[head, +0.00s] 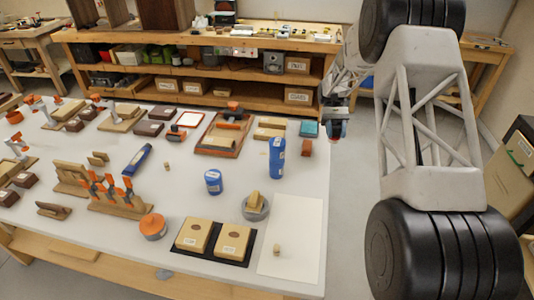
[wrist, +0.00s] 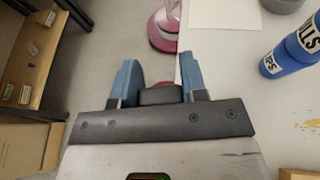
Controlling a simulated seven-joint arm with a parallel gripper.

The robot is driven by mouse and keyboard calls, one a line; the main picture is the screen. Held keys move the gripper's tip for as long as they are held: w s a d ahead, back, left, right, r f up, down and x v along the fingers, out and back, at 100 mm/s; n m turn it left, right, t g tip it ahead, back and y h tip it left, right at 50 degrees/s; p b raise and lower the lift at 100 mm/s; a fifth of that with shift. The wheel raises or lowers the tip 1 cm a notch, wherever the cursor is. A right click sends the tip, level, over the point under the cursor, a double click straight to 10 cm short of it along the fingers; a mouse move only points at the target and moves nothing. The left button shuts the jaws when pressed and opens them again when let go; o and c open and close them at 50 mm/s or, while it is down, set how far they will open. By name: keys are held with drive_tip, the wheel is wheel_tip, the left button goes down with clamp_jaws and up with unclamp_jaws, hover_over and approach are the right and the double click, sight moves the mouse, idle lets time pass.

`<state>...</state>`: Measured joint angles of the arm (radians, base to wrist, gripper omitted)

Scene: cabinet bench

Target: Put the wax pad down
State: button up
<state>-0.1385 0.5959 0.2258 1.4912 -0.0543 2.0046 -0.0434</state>
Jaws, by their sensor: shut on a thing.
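My gripper (head: 337,122) is past the right edge of the white table (head: 185,190) in the head view, small and partly hidden by my arm. In the wrist view my gripper's two blue fingers (wrist: 160,85) are shut on a dark pad (wrist: 160,95), which I take for the wax pad. Some red shows beside it, and its lower part is hidden by the gripper body. The table edge runs just right of the pad there, and floor lies to the left. I cannot tell the pad's height above the table.
A round grey dish (head: 247,213) holds a wooden block. Shelves stand behind.

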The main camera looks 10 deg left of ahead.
drive_tip(key=s+a+r+m+t+y, duration=0.1)
drive_tip(key=a+m+t+y, duration=0.2)
drive_tip(key=a+m+y, duration=0.5)
drive_tip(key=a+r+m+t+y, duration=0.25)
drive_tip(key=a+m+y, duration=0.35)
drive_tip(key=a, duration=0.3)
drive_tip(key=w+a+r+m+t+y, duration=0.2)
drive_tip(key=w+a+r+m+t, duration=0.2)
drive_tip(key=a+r+m+t, duration=0.45)
wheel_tip(320, 180, down, 12)
drive_tip(key=a+n, duration=0.2)
drive_tip(key=shift+s+f+g, duration=0.2)
drive_tip(key=shift+f+g, duration=0.05)
drive_tip(key=shift+g, duration=0.15)
drive_tip(key=shift+f, duration=0.15)
drive_tip(key=shift+f, duration=2.95)
drive_tip(key=shift+f, duration=1.9)
